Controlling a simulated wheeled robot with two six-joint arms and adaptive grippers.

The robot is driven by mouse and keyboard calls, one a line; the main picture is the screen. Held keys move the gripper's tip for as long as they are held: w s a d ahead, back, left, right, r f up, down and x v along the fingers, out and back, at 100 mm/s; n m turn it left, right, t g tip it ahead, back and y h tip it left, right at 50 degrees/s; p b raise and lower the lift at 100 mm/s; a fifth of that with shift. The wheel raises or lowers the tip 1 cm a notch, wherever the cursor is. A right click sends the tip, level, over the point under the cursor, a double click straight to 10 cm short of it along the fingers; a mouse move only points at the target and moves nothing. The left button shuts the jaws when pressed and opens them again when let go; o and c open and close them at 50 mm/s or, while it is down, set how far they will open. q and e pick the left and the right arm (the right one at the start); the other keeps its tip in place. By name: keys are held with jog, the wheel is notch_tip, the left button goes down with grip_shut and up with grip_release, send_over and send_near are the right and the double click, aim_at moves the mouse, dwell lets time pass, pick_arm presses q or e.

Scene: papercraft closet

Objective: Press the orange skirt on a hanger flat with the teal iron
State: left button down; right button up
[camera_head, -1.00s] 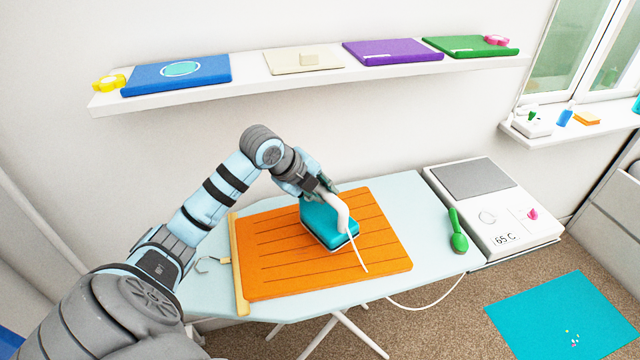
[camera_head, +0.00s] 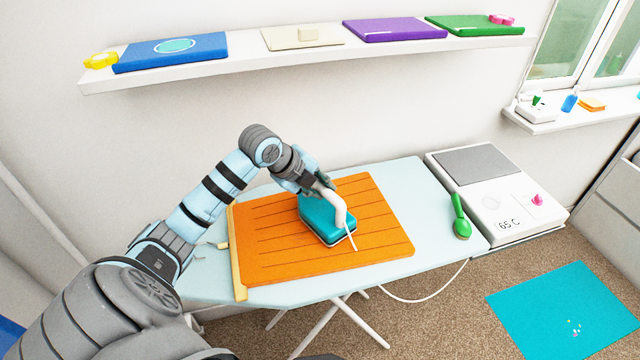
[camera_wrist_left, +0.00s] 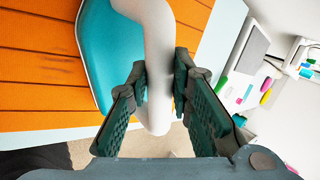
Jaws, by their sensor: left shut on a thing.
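The orange skirt (camera_head: 280,260) lies flat on the pale blue ironing board (camera_head: 410,182), with its wooden hanger (camera_head: 236,258) along its left edge. Dark pleat lines run across it. The teal iron (camera_head: 318,219) rests on the skirt, right of its middle. My left gripper (camera_head: 322,187) is shut on the iron's white handle. In the left wrist view the fingers of the left gripper (camera_wrist_left: 158,100) stand on both sides of the white handle (camera_wrist_left: 158,60), with the teal body (camera_wrist_left: 108,50) beside it over the skirt (camera_wrist_left: 40,70). My right gripper is not in view.
A white station (camera_head: 500,205) reading 65 C, with a grey plate, stands at the board's right end. A wall shelf (camera_head: 240,66) holds several coloured folders. A teal mat (camera_head: 565,310) lies on the floor.

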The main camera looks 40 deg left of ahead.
pick_arm(q)
jog(key=shift+r, duration=0.1)
jog(key=shift+f+b, duration=0.3)
jog(key=shift+f, duration=0.3)
dwell(0.5)
jog(key=c, duration=1.7)
grip_release()
jog(key=shift+d, duration=0.1)
jog(key=shift+r+p, duration=0.4)
jog(key=shift+p, duration=0.05)
jog(key=shift+c, duration=0.3)
grip_shut()
